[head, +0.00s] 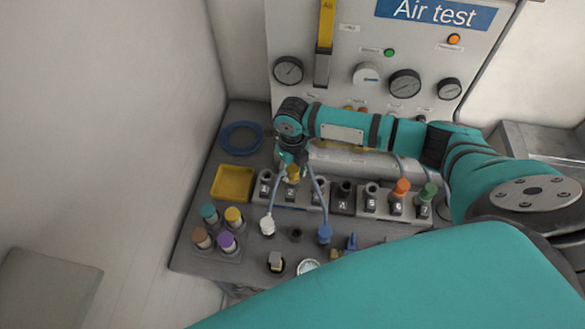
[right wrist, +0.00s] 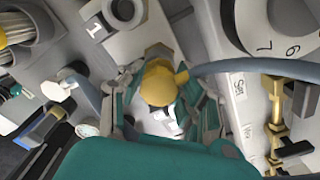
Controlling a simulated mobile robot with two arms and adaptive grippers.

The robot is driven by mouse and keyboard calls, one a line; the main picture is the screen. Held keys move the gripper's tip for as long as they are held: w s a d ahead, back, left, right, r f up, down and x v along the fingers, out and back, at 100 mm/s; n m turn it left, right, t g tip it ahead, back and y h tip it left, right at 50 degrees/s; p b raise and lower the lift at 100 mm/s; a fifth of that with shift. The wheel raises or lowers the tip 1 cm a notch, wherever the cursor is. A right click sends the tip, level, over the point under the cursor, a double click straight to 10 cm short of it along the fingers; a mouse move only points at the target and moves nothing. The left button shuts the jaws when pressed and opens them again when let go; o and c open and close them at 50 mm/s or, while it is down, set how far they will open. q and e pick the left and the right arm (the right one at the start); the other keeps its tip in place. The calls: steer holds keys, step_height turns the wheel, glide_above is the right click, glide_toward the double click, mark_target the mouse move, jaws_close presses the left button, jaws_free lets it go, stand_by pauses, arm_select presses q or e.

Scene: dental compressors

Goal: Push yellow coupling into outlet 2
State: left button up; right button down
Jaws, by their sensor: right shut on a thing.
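The yellow coupling (head: 293,174) is at the block marked 2 in the numbered outlet row (head: 318,194). It also shows in the right wrist view (right wrist: 158,85), as a rounded yellow body between the fingers. My right gripper (head: 292,163) points down over it and is shut on it; its fingers show on both sides in the right wrist view (right wrist: 160,108). The coupling hides outlet 2's opening, so how deep it sits cannot be told. Outlet 1 (head: 265,178) is just to its left, with an open top. My left gripper is not in view.
An orange coupling (head: 401,188) and a green coupling (head: 428,192) stand on outlets 6 and 7. A white plug (head: 267,226) and a blue plug (head: 324,234) with hoses stand in front. A yellow tray (head: 233,183) and several coloured caps (head: 226,241) are at the left.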

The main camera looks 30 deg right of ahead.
steer(key=c, duration=0.8)
jaws_free()
steer(key=shift+f, duration=0.15)
steer(key=shift+c, duration=0.2)
step_height(320, 180, up, 12)
